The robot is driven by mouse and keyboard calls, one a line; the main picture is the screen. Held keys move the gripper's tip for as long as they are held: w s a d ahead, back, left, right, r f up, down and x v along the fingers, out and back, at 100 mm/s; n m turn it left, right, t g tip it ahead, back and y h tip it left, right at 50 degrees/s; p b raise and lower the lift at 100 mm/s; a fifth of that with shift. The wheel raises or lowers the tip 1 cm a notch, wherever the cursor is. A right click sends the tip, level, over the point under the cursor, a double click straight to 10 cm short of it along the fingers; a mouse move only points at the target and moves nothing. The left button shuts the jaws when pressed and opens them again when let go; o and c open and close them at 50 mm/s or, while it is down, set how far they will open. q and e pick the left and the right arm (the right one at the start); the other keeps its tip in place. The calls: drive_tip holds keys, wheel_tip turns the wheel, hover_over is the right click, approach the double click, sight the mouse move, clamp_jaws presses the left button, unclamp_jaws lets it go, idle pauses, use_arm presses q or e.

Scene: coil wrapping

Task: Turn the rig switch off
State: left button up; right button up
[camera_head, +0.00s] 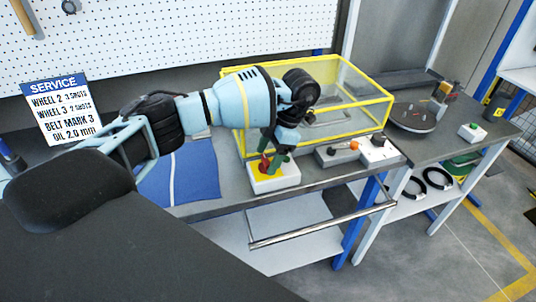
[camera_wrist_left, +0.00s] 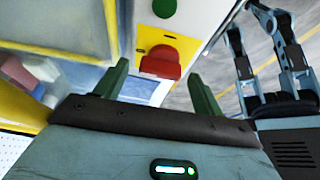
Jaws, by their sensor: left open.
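The rig switch is a red knob (camera_head: 264,166) on a yellow plate, on a white box (camera_head: 275,184) near the table's front edge. In the left wrist view the red knob (camera_wrist_left: 161,62) sits beside a green button (camera_wrist_left: 164,8). My left gripper (camera_head: 274,158) points down over the box, its green fingers apart. In the left wrist view the left gripper (camera_wrist_left: 158,72) has one finger to each side of the red knob, with gaps visible. Contact cannot be told. My right gripper cannot be made out.
A yellow-framed clear enclosure (camera_head: 350,95) stands just behind the box. A grey control box (camera_head: 356,152) with an orange knob and a black knob is to the right. A blue mat (camera_head: 190,175) lies left. A rail (camera_head: 320,218) runs along the front.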

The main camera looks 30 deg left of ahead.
use_arm(q)
drive_tip(key=v, duration=0.7)
drive_tip(key=shift+r, duration=0.25)
